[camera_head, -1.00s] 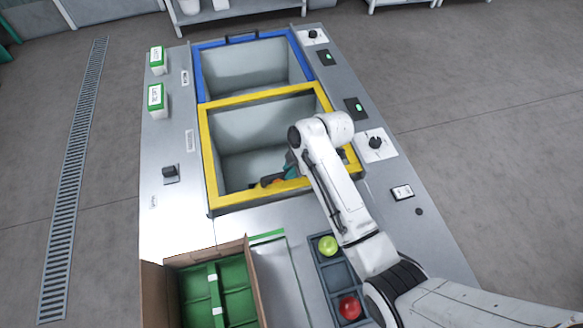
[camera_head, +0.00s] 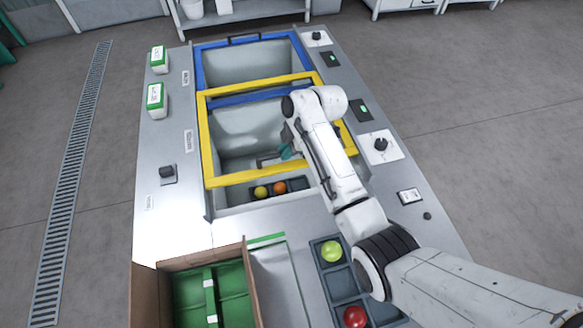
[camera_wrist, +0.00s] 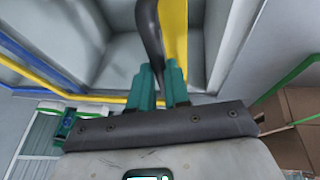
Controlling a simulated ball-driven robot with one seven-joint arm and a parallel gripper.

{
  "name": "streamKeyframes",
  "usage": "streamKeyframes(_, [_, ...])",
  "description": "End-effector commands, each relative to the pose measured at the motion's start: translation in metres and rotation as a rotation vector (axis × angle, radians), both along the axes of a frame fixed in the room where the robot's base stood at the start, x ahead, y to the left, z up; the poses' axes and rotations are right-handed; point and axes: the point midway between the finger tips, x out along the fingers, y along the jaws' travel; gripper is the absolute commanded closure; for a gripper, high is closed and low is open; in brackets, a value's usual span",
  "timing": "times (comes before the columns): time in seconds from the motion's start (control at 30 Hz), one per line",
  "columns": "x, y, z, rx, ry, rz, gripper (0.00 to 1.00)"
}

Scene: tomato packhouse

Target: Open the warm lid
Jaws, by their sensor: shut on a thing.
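The warm lid is taken to be the clear lid with the yellow frame (camera_head: 206,140) over the nearer well of the steel bench. Its near edge is raised off the bench, leaving a gap in front. My gripper (camera_head: 285,153), mostly hidden behind my arm in the head view, is at the lid's near side. In the wrist view its teal fingers (camera_wrist: 158,88) are closed around the dark curved handle (camera_wrist: 149,30). The yellow frame also shows there (camera_wrist: 173,35).
A yellow tomato (camera_head: 261,192) and an orange tomato (camera_head: 280,187) show beneath the lid's near edge. A blue-framed lid (camera_head: 199,68) covers the farther well. In front are a cardboard box (camera_head: 200,256) and a dark tray (camera_head: 337,280) with green and red tomatoes.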

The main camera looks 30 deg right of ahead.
Motion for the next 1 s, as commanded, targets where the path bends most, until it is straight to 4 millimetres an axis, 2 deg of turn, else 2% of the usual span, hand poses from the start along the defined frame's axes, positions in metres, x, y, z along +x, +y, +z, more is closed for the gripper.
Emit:
streamKeyframes(0.03, [0.012, -0.003, -0.005, -0.002, -0.005, -0.002, 1.00])
streamKeyframes(0.3, [0.053, -0.011, -0.005, -0.001, -0.003, -0.001, 1.00])
streamKeyframes(1.0, [0.127, -0.026, -0.007, -0.001, -0.003, -0.002, 1.00])
